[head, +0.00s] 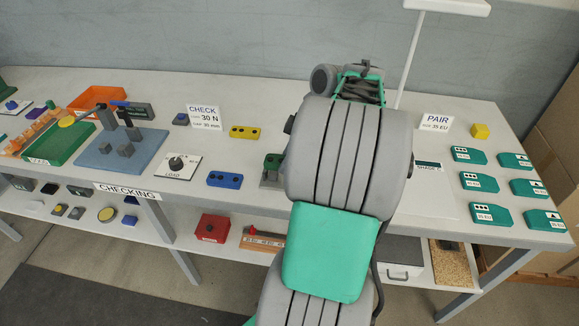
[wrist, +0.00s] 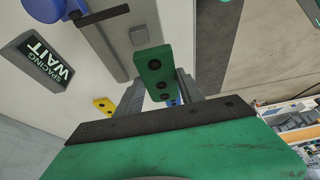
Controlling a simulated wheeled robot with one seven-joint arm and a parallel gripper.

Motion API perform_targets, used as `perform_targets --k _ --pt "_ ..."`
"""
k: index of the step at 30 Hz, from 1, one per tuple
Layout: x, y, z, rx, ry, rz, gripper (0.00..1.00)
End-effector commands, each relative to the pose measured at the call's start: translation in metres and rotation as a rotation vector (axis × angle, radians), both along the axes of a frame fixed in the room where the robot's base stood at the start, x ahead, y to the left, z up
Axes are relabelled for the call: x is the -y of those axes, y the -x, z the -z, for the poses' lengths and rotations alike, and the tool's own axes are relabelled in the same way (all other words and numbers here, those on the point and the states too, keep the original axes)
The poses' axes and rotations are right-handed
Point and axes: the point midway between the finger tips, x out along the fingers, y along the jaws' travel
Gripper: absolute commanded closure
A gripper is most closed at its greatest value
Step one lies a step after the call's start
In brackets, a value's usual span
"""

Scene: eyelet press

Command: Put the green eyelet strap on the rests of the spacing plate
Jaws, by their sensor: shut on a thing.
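In the wrist view the green eyelet strap (wrist: 154,62), a narrow bar with dark holes, is between the two fingers of my gripper (wrist: 158,88). The gripper is shut on it. Beyond the strap lies a long grey plate (wrist: 118,65) with a small grey block (wrist: 138,35) on it. It looks like the spacing plate, but I cannot tell for sure. The strap's end overlaps the plate in the picture; I cannot tell whether they touch. In the head view my arm hides the gripper and the held strap.
A display reading "SPACING WAIT" (wrist: 42,62) stands beside the grey plate. A yellow strap (head: 244,132) and a blue strap (head: 224,179) lie on the bench. Several green labelled plates (head: 479,181) lie at right. A green tray (head: 62,143) is at left.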

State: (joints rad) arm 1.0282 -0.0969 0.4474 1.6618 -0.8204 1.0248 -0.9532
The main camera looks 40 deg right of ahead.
Motion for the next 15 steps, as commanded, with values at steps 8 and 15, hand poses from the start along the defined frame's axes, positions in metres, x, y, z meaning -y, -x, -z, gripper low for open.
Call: perform_targets --k 8,15 --pt "0.017 -0.011 0.037 -0.002 -0.002 0.001 0.94" --pt "0.018 -0.011 0.054 0.0 0.002 0.001 0.94"
